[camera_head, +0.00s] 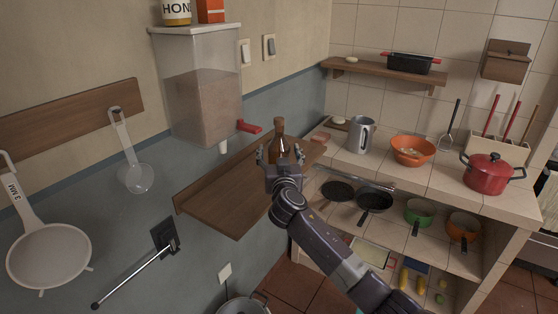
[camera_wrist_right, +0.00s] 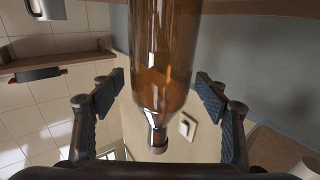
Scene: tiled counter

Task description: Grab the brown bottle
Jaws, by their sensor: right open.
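The brown bottle (camera_head: 279,138) stands upright on the wooden wall shelf (camera_head: 225,205) in the head view, with its lower part hidden behind my right gripper. My right gripper (camera_head: 281,156) is open, with its fingers around the bottle's sides. In the right wrist view the bottle (camera_wrist_right: 162,55) appears upside down between the two open fingers of the gripper (camera_wrist_right: 158,108). A gap shows on each side, so the fingers do not appear to touch it. My left gripper is not in view.
A dispenser (camera_head: 201,90) with a red tap hangs left of the bottle. A metal mug (camera_head: 360,134), an orange bowl (camera_head: 412,151) and a red pot (camera_head: 490,174) stand on the tiled counter at right. A metal rail (camera_head: 355,178) runs along the counter front. The shelf's left part is clear.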

